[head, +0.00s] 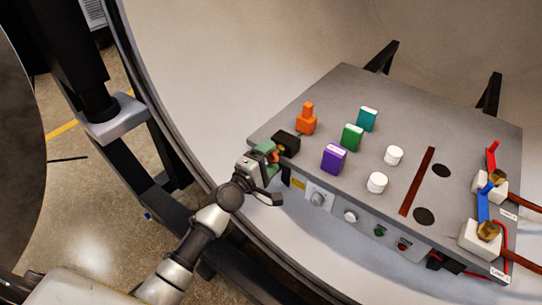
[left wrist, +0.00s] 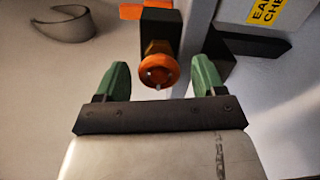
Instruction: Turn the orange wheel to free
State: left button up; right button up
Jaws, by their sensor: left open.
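The orange wheel (left wrist: 157,70) shows in the left wrist view as a round orange knob with a brass-coloured collar. It is on a black block (left wrist: 160,30). My left gripper (left wrist: 160,75) is open, with one green fingertip on each side of the wheel and a visible gap at both sides. In the head view the left gripper (head: 270,157) is at the left corner of the grey panel, beside the black block (head: 286,142). There the wheel is mostly hidden by the gripper. My right gripper is not in view.
The grey panel (head: 330,88) carries an orange handle-shaped block (head: 306,121), a purple block (head: 334,158), a green block (head: 352,137), a teal block (head: 367,118) and white knobs (head: 377,182). Red and blue valve levers (head: 483,205) stand at the right. A curved metal wall surrounds the panel.

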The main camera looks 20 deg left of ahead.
pick_arm(q)
jog(key=v, duration=1)
jog(key=shift+b, duration=0.35)
jog(key=shift+w, duration=0.1)
jog(key=s+a+f+m+g+y, duration=0.1)
jog(key=s+f+m+g, duration=0.25)
jog(key=f, duration=0.75)
jog(key=s+a+f+m+g+y, duration=0.15)
jog(key=s+f, duration=0.35)
jog(key=f, duration=0.6)
jog(key=s+f+m+g+y, duration=0.2)
jog(key=s+f+m+g, duration=0.25)
jog(key=f, duration=0.75)
jog(key=s+f+m+g+y, duration=0.1)
jog(key=s+f+m+g, duration=0.2)
jog(key=s+f, duration=0.4)
jog(key=s+f+m+g, duration=0.3)
jog(key=s+f+m, duration=0.3)
jog(key=s, duration=1.5)
jog(key=shift+s+f+y+p, duration=0.3)
jog(key=shift+f+y+p, duration=0.05)
jog(key=shift+f, duration=0.3)
